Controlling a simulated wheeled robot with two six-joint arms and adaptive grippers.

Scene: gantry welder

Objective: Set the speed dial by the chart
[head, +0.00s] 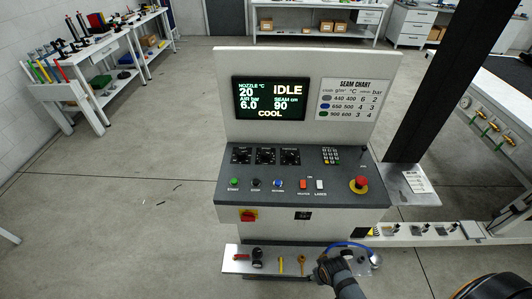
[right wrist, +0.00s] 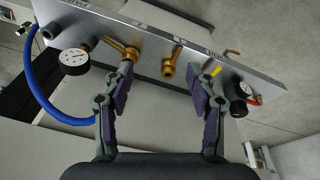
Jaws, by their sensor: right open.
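Three black dials sit in a row on the console's sloped panel: a left dial (head: 242,155), a middle dial (head: 266,156) and a right dial (head: 290,157). Their labels are too small to read, so I cannot tell which is speed. The seam chart (head: 354,99) has several rows with coloured dots. The screen (head: 270,100) reads IDLE, COOL, nozzle 20, air 6.0, seam 90. My right gripper (head: 322,268) is low at the metal shelf, well below the dials. In the right wrist view it (right wrist: 161,78) is open and empty, fingers spread near brass fittings. My left gripper is not in view.
The metal shelf (head: 236,262) below the console carries a gauge (right wrist: 74,62), a brass valve (right wrist: 124,50), a regulator (right wrist: 238,92) and a blue hose (right wrist: 42,95). A red emergency button (head: 360,183) stands right of the dials. A dark post (head: 432,85) rises at right.

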